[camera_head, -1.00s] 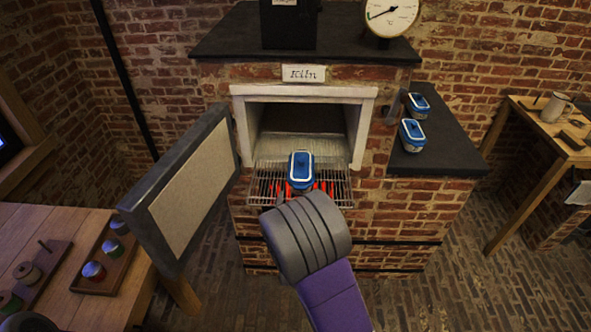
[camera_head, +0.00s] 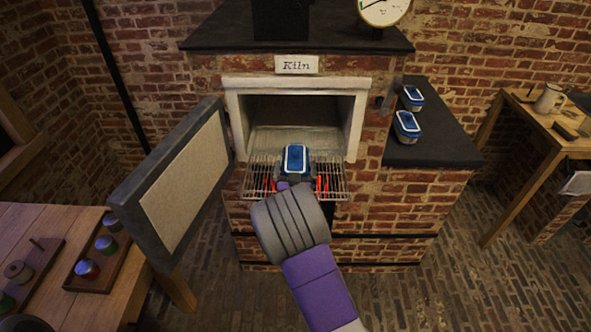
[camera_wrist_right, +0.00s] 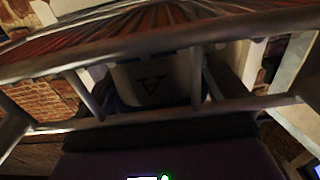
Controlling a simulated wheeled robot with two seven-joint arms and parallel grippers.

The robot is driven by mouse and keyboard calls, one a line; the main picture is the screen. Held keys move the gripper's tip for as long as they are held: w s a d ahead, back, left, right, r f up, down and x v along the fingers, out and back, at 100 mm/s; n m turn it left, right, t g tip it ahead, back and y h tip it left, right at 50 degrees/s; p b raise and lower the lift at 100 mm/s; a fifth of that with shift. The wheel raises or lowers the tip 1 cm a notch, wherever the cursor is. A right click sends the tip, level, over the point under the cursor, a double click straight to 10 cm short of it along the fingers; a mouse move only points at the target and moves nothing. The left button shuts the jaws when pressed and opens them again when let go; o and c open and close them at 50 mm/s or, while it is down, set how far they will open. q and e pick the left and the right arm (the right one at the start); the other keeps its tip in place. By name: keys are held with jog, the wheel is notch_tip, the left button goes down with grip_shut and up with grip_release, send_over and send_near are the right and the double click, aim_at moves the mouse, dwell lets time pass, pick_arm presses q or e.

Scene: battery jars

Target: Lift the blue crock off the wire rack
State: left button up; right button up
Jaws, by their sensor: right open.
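The blue crock (camera_head: 295,158), with a blue lid edged in white, stands on the wire rack (camera_head: 257,180) in front of the kiln opening. My right gripper (camera_head: 296,174) is at its near side, open, with a dark finger to the left and right of the crock; contact cannot be told. In the right wrist view the crock's pale front (camera_wrist_right: 152,82) bears a letter A and shows behind rack bars (camera_wrist_right: 170,112). Dark finger shapes flank it there. My left gripper is not in view.
The kiln door (camera_head: 180,180) stands open at left. Two similar blue-lidded crocks (camera_head: 406,125) (camera_head: 412,97) stand on the dark side shelf (camera_head: 440,152). A wooden table with trays (camera_head: 90,270) is at lower left. Red-glowing bars show under the rack.

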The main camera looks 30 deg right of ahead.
jog(key=c, duration=1.2)
jog(key=shift+r, duration=0.15)
jog(key=shift+c, duration=0.4)
